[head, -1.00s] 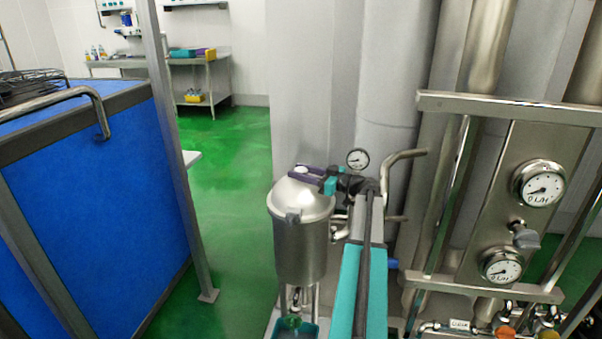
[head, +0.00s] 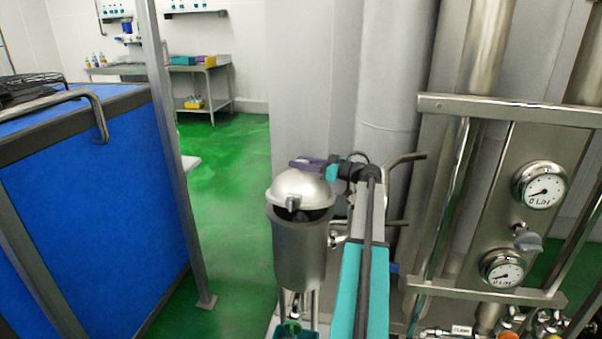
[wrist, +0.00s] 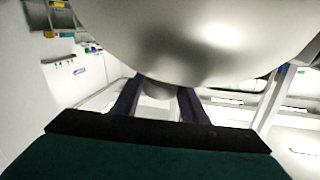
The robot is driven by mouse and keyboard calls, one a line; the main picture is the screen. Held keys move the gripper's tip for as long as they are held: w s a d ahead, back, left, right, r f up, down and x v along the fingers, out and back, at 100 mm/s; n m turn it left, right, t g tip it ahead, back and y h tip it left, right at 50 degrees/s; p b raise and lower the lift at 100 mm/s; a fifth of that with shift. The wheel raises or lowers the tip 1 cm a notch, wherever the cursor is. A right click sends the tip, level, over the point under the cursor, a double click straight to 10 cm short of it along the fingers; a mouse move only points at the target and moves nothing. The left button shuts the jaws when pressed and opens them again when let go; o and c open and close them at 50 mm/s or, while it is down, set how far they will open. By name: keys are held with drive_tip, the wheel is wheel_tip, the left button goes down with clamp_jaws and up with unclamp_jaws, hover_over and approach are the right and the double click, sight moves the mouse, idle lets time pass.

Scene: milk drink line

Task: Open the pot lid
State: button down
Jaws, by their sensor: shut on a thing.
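The steel pot (head: 300,255) stands upright left of my arm in the head view. Its domed lid (head: 303,186) is raised and tilted, with a dark gap showing between it and the pot's rim. A small latch or tab shows on the lid's front edge. My gripper (head: 305,163) is behind and above the lid, its purple fingers partly hidden by the dome. In the wrist view, the lid (wrist: 200,35) fills the top, and my gripper (wrist: 157,100) is shut on the lid's round knob (wrist: 157,88). The inside of the pot is mostly hidden.
Steel pipes and a panel with pressure gauges (head: 540,186) stand close on the right. Behind the pot is a large grey column (head: 310,80). A blue cabinet (head: 100,210) and a metal post (head: 175,150) are on the left, with open green floor between.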

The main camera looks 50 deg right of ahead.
drive_tip(key=shift+w+d+r, duration=0.1)
drive_tip(key=shift+d, duration=0.15)
drive_tip(key=c, duration=1.1)
unclamp_jaws()
drive_tip(key=b+v, duration=0.1)
drive_tip(key=v, duration=1.2)
drive_tip(key=shift+s, duration=0.4)
